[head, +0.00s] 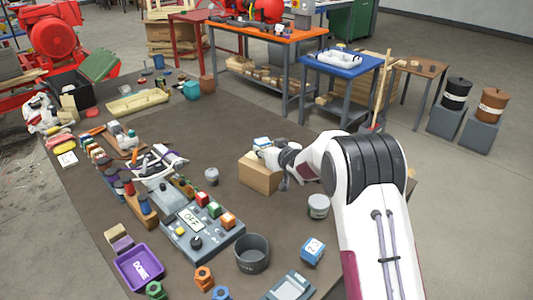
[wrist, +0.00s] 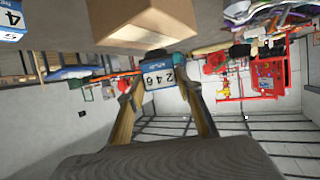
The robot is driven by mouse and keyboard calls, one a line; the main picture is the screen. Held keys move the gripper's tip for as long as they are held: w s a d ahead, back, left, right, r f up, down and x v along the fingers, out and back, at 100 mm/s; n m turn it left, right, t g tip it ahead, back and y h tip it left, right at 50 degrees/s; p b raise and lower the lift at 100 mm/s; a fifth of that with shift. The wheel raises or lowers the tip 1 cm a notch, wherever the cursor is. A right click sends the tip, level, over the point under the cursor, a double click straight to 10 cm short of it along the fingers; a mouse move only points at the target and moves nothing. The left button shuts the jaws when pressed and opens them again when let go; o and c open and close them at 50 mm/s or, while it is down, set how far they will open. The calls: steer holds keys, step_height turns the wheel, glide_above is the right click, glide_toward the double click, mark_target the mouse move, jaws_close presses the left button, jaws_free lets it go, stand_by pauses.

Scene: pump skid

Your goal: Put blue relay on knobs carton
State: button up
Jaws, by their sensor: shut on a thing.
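The blue relay (wrist: 158,78), with a white numbered face, is between my gripper's fingertips in the wrist view. It also shows as a small blue and white piece (head: 262,141) in the head view. My gripper (head: 270,151) is shut on it, over the back edge of a plain brown carton (head: 261,178), with no readable label. The carton also shows at the top of the wrist view (wrist: 140,22). I cannot tell from the head view whether the relay touches the carton; in the wrist view they look apart. My gripper (wrist: 160,85) partly hides the relay.
Another blue and white block (head: 312,251) lies at the table's front right. A grey lidded tin (head: 318,206) stands right of the carton, and a small grey cup (head: 212,176) left of it. The grey control box (head: 200,228) is front left. The dark table is clear behind the carton.

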steer(key=shift+f, duration=0.9)
steer(key=shift+f, duration=0.1)
steer(key=o, duration=1.2)
steer(key=shift+s+d+r, duration=0.15)
steer(key=shift+s+r, duration=0.15)
steer(key=shift+v, duration=5.6)
steer(key=shift+f, duration=0.1)
steer(key=shift+d, duration=0.1)
